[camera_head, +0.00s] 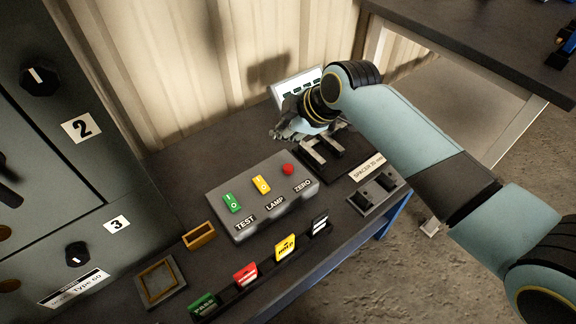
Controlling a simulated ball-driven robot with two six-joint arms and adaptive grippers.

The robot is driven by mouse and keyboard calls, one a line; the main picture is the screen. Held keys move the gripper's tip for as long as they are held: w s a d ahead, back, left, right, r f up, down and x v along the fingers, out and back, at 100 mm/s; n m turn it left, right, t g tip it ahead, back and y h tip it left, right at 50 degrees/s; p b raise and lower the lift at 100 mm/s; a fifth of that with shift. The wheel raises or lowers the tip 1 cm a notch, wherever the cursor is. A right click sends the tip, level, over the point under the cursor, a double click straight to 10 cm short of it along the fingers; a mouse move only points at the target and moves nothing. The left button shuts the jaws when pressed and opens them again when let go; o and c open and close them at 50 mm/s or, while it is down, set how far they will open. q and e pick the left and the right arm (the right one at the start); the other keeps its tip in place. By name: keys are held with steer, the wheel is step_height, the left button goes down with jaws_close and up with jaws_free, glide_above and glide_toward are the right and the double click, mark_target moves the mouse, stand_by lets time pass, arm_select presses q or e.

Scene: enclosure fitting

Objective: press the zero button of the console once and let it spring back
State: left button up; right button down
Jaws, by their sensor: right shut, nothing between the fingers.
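The console (262,209) is a grey sloped box on the dark bench, with labels TEST, LAMP and ZERO. Its zero button (288,169) is a red round knob at the right end, above the ZERO label. My right gripper (279,134) is shut and empty, beyond the console's far edge, apart from the red button in the picture. Its fingers are small and partly hidden by the wrist. My left gripper is not in view.
A small display (297,84) stands behind my right gripper. A black spacer fixture (335,158) lies right of the console. A rack of coloured cards (246,275) runs along the front. A grey cabinet (60,150) stands left. Bench behind the console is clear.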

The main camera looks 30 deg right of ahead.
steer(key=b, duration=0.7)
glide_above(285, 169)
step_height(285, 169, down, 7)
steer(key=shift+f, duration=0.1)
steer(key=shift+f+b, duration=0.35)
steer(key=shift+f, duration=0.45)
steer(key=shift+f, duration=0.15)
steer(key=shift+f, duration=0.25)
steer(key=shift+f, duration=0.4)
stand_by(0.9)
stand_by(0.3)
steer(key=shift+r+p, duration=0.75)
steer(key=shift+r, duration=0.1)
